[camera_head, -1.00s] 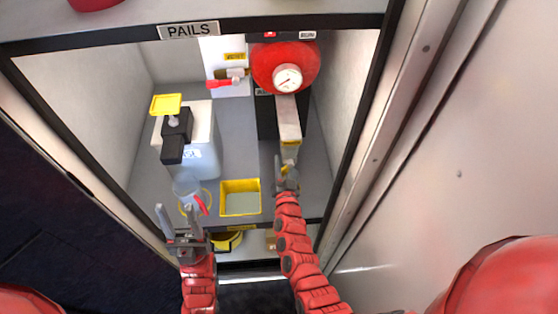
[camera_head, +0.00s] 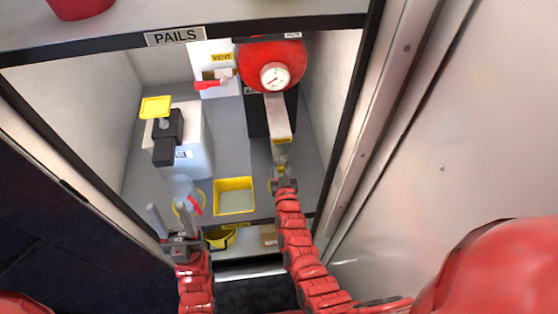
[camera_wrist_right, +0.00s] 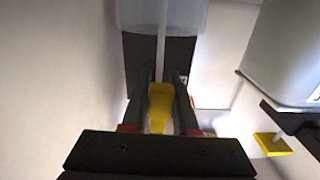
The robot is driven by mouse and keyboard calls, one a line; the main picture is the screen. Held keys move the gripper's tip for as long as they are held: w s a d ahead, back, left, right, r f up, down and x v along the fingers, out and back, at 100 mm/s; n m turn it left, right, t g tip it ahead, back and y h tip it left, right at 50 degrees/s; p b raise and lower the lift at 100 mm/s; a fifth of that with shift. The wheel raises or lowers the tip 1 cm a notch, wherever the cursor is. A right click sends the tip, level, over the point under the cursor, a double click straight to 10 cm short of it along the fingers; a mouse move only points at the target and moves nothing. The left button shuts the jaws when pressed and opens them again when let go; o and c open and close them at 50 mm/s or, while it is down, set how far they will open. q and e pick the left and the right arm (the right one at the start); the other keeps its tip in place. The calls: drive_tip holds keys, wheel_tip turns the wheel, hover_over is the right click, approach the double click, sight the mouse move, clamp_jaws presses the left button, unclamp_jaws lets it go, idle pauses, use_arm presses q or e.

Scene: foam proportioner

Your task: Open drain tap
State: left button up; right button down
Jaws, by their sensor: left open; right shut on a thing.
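A yellow piece (camera_wrist_right: 160,108), apparently the drain tap's handle, lies between the fingers of my right gripper (camera_wrist_right: 162,78) in the right wrist view. In the head view my right gripper (camera_head: 281,172) sits below the grey upright part (camera_head: 277,115) under the red tank (camera_head: 271,62). It is shut on the yellow piece; the tap itself is mostly hidden. My left gripper (camera_head: 165,213) is open and empty at the front left. It overlaps a clear jug (camera_head: 181,187) with a red handle in the picture; I cannot tell whether they touch.
A white container (camera_head: 190,150) with a black fitting stands at the left of the compartment. A yellow tray (camera_head: 234,197) lies between the arms. A red-handled valve (camera_head: 210,85) is on the back panel. The metal door frame (camera_head: 365,150) bounds the right side.

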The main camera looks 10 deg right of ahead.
drive_tip(key=c, duration=0.7)
unclamp_jaws()
drive_tip(key=shift+s+f, duration=0.15)
drive_tip(key=shift+s, duration=0.4)
drive_tip(key=s+b, duration=0.3)
drive_tip(key=s, duration=1.3)
drive_tip(key=shift+s+b, duration=0.2)
drive_tip(key=shift+b, duration=0.1)
drive_tip(key=shift+r, duration=0.2)
